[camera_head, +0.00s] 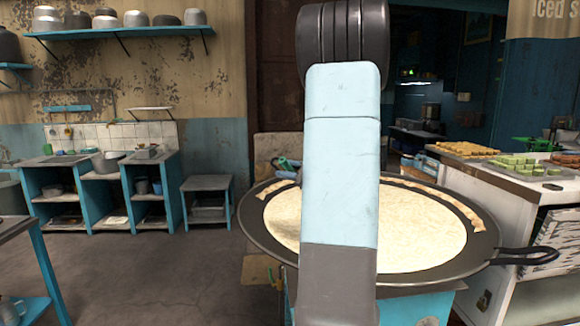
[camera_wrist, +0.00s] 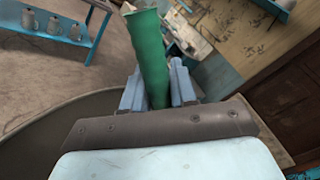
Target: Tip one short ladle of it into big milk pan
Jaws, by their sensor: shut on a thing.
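The big milk pan (camera_head: 440,225) is a wide, dark, shallow pan holding pale creamy milk, with a handle at its right. My pale blue arm stands in front of it in the head view and hides its middle. My gripper (camera_wrist: 160,93) is shut on a green handle (camera_wrist: 150,50) in the wrist view. The handle is seen between the two grey-blue fingers; I cannot tell from the frames whether a ladle bowl is on it. The pan's dark rim (camera_wrist: 40,125) shows at lower left in the wrist view. My gripper is not clearly seen in the head view.
A white counter (camera_head: 500,180) with trays of green sweets (camera_head: 525,164) stands right of the pan. A small table (camera_head: 207,185) and blue shelving (camera_head: 98,175) stand at the back left. The floor (camera_head: 150,270) left of the pan is clear.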

